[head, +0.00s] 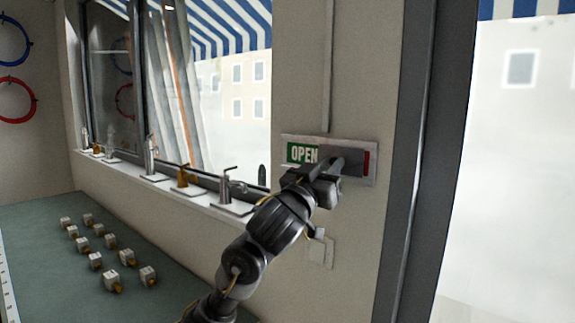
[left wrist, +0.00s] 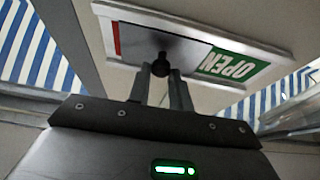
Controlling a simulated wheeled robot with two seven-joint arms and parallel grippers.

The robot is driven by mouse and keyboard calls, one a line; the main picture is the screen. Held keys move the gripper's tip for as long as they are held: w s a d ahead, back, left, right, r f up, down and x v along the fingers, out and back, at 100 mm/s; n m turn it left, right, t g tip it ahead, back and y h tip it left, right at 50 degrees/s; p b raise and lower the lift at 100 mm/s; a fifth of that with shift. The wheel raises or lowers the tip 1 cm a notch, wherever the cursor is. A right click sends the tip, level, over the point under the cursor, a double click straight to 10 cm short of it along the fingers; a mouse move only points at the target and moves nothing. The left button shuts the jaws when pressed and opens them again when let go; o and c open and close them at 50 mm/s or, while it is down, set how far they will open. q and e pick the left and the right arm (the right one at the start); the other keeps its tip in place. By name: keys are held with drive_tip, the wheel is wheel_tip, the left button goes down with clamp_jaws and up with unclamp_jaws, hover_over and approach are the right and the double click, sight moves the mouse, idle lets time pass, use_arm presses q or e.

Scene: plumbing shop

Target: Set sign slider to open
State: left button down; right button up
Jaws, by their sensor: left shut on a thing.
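The sign (head: 373,180) is mounted on the wall between the window and the door frame. Its green OPEN panel (head: 301,153) shows at the left, and a thin red strip (head: 366,162) shows at the right end. A dark grey slider plate (head: 351,162) covers the part between them. In the left wrist view the sign (left wrist: 272,47) appears turned over, with the slider's round black knob (left wrist: 161,64) between my fingertips. My left gripper (head: 336,168) is shut on this knob; it also shows in the left wrist view (left wrist: 161,76). My right gripper is not in view.
A window sill (head: 165,187) with several taps on white bases runs to the left. Below it a green counter (head: 60,270) holds several small valves. A light switch (head: 319,252) is under the sign. The door frame (head: 425,160) stands close at the right.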

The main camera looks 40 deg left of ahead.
use_arm(q)
drive_tip(key=shift+d+r, duration=0.15)
drive_tip(key=shift+d, duration=0.55)
drive_tip(key=shift+a, duration=0.15)
drive_tip(key=c, duration=1.3)
unclamp_jaws()
